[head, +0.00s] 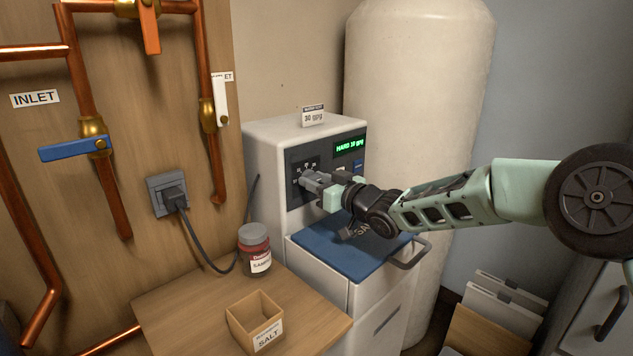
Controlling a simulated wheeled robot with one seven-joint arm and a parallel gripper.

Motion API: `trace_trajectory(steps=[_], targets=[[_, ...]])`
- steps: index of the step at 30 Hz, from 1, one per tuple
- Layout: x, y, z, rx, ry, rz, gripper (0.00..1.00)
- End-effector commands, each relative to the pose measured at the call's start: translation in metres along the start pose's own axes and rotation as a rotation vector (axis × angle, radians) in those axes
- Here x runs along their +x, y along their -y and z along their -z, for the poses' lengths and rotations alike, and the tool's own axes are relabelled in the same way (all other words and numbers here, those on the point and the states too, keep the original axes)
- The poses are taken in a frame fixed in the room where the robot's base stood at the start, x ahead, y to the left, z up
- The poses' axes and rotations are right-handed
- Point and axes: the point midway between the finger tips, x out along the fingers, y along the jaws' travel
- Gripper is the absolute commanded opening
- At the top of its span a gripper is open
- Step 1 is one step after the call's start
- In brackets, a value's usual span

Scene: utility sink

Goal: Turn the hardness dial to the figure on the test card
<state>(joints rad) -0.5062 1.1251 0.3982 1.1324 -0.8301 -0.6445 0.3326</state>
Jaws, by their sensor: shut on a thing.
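The white softener unit (270,150) stands against the wall, with a dark dial panel (297,163) on its front. My gripper (313,182) is at this panel, its fingers shut on the hardness dial. The fingers mostly hide the dial, so its pointer cannot be read. A green lit display (349,145) right of the dial reads "HARD" and a gpg figure that looks like 10, though it is small. The test card (313,116) stands on top of the unit and reads "30 gpg".
A blue salt lid (345,250) with a handle lies below my wrist. A wooden table (180,300) holds an open salt box (255,322) and a lidded sample jar (255,250). A tall cream tank (415,80) stands behind my arm. Copper pipes (85,85) run at left.

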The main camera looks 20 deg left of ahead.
Motion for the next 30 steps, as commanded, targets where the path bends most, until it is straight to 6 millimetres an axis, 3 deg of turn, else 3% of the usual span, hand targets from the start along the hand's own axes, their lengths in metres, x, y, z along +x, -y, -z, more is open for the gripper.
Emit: trace_trajectory(steps=[1,3,12,17,30], targets=[[-0.001,-0.001,-0.003,0.004,0.005,-0.001,0.41],[-0.001,-0.001,-0.003,0.003,0.005,-0.001,0.57],[-0.001,0.000,-0.001,0.001,0.002,0.000,0.57],[-0.011,-0.001,-0.001,0.001,0.002,0.001,0.57],[-0.090,-0.001,-0.002,0.001,0.004,-0.002,0.57]])
